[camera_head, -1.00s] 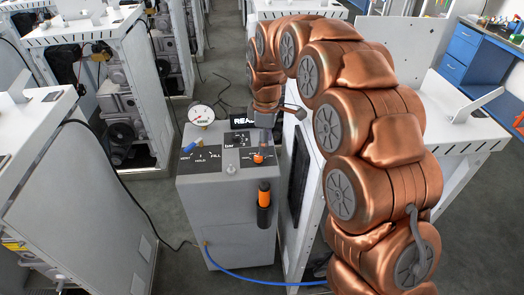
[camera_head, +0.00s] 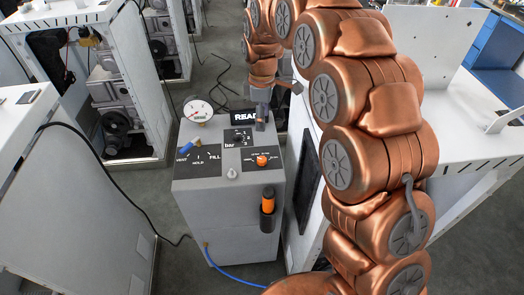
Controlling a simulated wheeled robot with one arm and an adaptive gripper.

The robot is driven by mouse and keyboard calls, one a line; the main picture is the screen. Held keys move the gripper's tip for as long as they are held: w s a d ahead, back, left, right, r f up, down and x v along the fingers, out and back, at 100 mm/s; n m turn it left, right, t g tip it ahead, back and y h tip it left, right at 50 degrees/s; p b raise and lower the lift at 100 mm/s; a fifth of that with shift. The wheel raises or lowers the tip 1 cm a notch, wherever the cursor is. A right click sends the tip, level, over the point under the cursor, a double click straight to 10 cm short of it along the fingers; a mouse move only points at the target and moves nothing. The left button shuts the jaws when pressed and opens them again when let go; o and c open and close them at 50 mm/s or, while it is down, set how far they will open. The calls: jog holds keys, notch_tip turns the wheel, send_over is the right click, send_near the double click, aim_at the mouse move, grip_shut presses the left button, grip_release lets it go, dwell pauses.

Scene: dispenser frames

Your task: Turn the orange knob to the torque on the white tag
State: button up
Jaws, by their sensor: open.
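The orange knob (camera_head: 262,160) sits on a black dial panel on the sloping top of a grey cabinet (camera_head: 228,215). The small markings around it are too small to read. I cannot make out a white tag. My gripper (camera_head: 262,122) is open above the back of the cabinet top, beyond the orange knob and apart from it. It partly covers the black display (camera_head: 241,117), where "REA" shows. My copper arm reaches in from the right.
A black knob (camera_head: 239,138) on a "bar" scale, a blue lever (camera_head: 186,147) and a round gauge (camera_head: 198,111) share the cabinet top. An orange-handled tool (camera_head: 268,200) sits in a black holder in front. White machine housings (camera_head: 70,200) stand left and right.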

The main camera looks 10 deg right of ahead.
jog(key=f, duration=0.1)
jog(key=b, duration=0.9)
send_over(263, 159)
notch_tip(263, 159, down, 9)
jog(key=shift+r, duration=0.1)
jog(key=shift+f+p, duration=0.95)
jog(key=shift+f, duration=2.95)
jog(key=shift+c, duration=0.3)
grip_shut()
